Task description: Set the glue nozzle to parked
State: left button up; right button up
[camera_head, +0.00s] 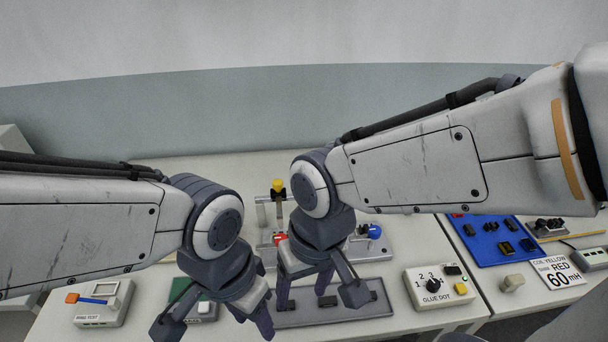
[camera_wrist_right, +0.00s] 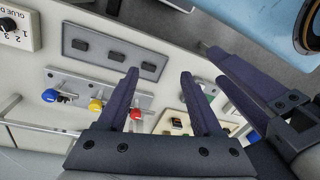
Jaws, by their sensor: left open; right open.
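No part in view is labelled as the glue nozzle. A glue dot box (camera_head: 438,287) with a black dial (camera_head: 433,285) numbered 1 to 3 stands at front right. A lever panel (camera_head: 371,248) carries a yellow knob (camera_head: 278,186), a red knob (camera_head: 280,238) and a blue knob (camera_head: 374,231); the right wrist view shows the same yellow (camera_wrist_right: 96,105), red (camera_wrist_right: 135,113) and blue (camera_wrist_right: 50,96) knobs. My right gripper (camera_head: 318,294) is open and empty, above a grey plate. My left gripper (camera_head: 214,325) is open and empty, left of it. My right arm hides part of the lever panel.
The grey plate (camera_head: 375,309) holds several black blocks. A box with an orange-and-blue lever (camera_head: 98,300) is at front left. A green board (camera_head: 183,289) lies behind my left gripper. A blue board (camera_head: 480,253) and a printed card (camera_head: 558,272) are at right. The back of the table is clear.

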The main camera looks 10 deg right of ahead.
jog(key=w+a+r+m+p, duration=0.2)
jog(key=w+a+r+m, duration=0.1)
jog(key=w+m, duration=0.5)
jog(key=m+t+y+p, duration=0.25)
jog(key=m+p, duration=0.35)
jog(key=m, duration=1.7)
send_near(278, 181)
jog(key=shift+t+h, duration=0.25)
jog(key=shift+h, duration=0.1)
jog(key=x, duration=0.5)
jog(key=p+x, duration=0.1)
jog(key=x, duration=0.2)
jog(key=shift+s+a+f, duration=0.2)
jog(key=shift+a+f, duration=0.15)
jog(key=shift+a, duration=0.05)
grip_shut()
